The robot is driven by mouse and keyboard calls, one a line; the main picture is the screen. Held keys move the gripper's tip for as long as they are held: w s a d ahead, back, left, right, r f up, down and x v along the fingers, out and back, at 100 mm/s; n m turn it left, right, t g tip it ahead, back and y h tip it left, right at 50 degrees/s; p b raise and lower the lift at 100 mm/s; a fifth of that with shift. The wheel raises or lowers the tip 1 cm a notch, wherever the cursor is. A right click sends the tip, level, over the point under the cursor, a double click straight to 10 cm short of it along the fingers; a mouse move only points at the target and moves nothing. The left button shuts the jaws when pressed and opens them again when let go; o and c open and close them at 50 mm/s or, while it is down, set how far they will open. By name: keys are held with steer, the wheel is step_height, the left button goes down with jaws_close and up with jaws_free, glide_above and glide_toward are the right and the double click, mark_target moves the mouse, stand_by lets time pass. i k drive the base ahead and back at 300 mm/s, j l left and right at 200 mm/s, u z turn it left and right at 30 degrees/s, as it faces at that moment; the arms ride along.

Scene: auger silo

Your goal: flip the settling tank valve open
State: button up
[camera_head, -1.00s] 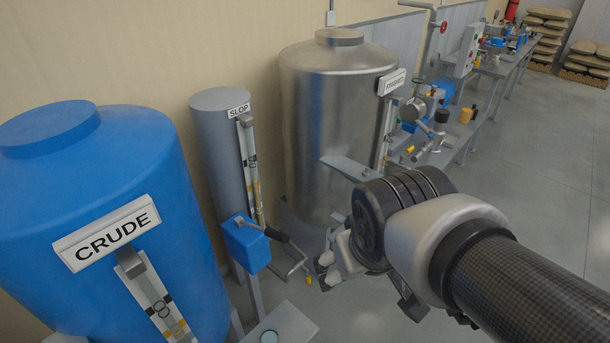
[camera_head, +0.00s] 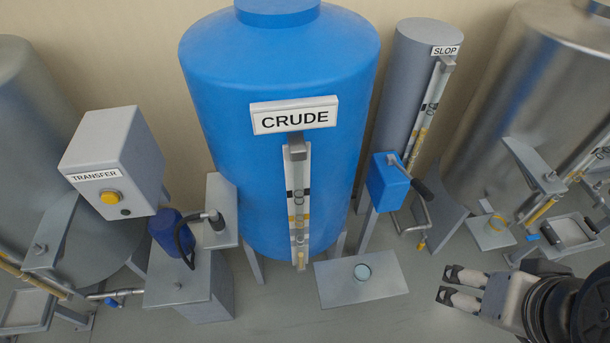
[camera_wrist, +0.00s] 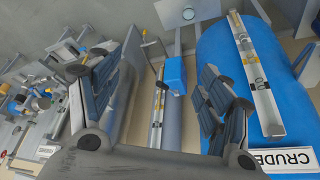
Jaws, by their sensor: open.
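No sign in view reads "settling", so I cannot tell for sure which valve is the settling tank's. A grey tank (camera_head: 30,160) stands at the left edge of the head view, partly cut off. A small pipe with a blue lever (camera_head: 111,302) sits low beside it, left of the pump cabinet. My gripper (camera_head: 447,284) is at the lower right of the head view, open and empty, well apart from that lever. In the wrist view its two fingers (camera_wrist: 158,100) are spread, with nothing held between them.
The blue CRUDE tank (camera_head: 270,90) stands in the middle, with a tray (camera_head: 335,290) before it. The SLOP column (camera_head: 415,80) and a blue crank box (camera_head: 388,183) stand right of it. A TRANSFER box (camera_head: 110,165) is at left.

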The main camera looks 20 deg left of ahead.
mark_target(109, 301)
steer(key=u, duration=3)
steer(key=i+j+u, duration=0.1)
steer(key=i+j, duration=0.15)
steer(key=i, duration=0.2)
steer(key=i+j, duration=0.25)
steer(key=i, duration=0.2)
steer(key=i+j+u, duration=0.15)
steer(key=i, duration=0.3)
steer(key=i+j, duration=0.25)
steer(key=i, duration=0.2)
steer(key=i+j+u, duration=0.15)
steer(key=i, duration=0.3)
steer(key=k+l, duration=0.1)
steer(key=l, duration=0.15)
steer(key=k+l, duration=0.1)
steer(key=l, duration=0.2)
